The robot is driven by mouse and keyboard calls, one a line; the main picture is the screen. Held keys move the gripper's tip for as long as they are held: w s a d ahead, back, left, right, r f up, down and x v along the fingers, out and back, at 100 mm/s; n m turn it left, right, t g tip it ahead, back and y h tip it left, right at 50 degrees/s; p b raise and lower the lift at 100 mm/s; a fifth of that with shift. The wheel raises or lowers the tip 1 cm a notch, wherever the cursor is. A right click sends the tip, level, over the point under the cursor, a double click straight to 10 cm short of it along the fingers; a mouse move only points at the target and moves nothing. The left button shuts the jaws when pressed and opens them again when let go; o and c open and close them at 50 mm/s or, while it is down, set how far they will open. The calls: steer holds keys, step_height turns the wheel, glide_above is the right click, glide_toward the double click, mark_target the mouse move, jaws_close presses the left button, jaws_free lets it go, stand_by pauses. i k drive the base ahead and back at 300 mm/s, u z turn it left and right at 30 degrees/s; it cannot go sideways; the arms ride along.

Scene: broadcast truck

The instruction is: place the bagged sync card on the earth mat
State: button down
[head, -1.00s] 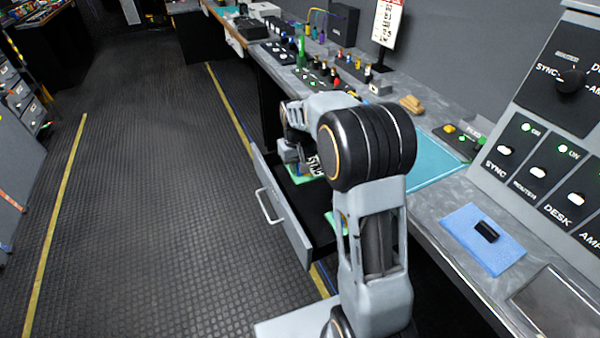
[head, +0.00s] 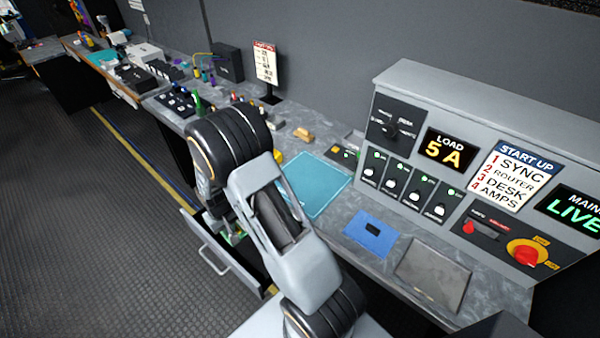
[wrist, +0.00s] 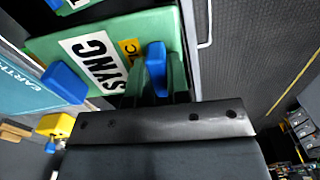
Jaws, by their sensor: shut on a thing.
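The sync card is a green slab with a white SYNC label (wrist: 98,60) and a small yellow label. In the head view my arm hides the gripper and the held card. The teal earth mat (head: 318,188) lies flat on the counter beyond my arm, with bare surface showing.
An open drawer (head: 222,262) is below the counter, with something green inside. A blue pad (head: 371,236) with a small black object lies right of the mat, near a dark grey plate (head: 433,274). A switch panel (head: 420,150) and sign (head: 266,62) stand behind.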

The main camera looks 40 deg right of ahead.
mark_target(309, 180)
steer(key=z, duration=0.05)
steer(key=k, duration=0.5)
steer(key=u, duration=0.85)
steer(key=i, duration=1.95)
steer(key=z, duration=3.2)
